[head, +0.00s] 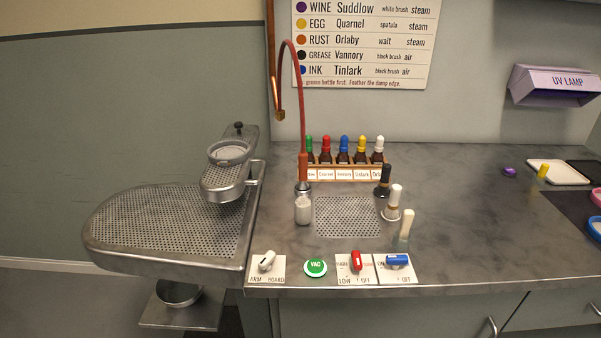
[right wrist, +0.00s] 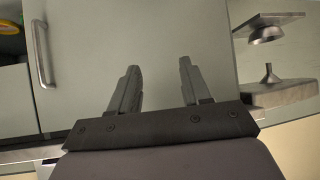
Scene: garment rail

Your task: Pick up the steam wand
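The steam wand (head: 303,168) stands upright near the back left of the counter. It has an orange-brown grip with a metal end below, and a red hose arches from its top to a copper pipe on the wall. A white-topped jar stands just in front of its lower end. My right gripper (right wrist: 159,68) shows only in the right wrist view. Its two fingers are apart with nothing between them, and it faces a cabinet front, away from the wand. My left gripper is in neither view.
A rack of colour-capped bottles (head: 344,174) stands right of the wand. Brushes and a spatula (head: 406,223) stand around a perforated plate (head: 347,217). Switches and a green VAC button (head: 316,267) line the front edge. A perforated metal board (head: 165,225) lies left.

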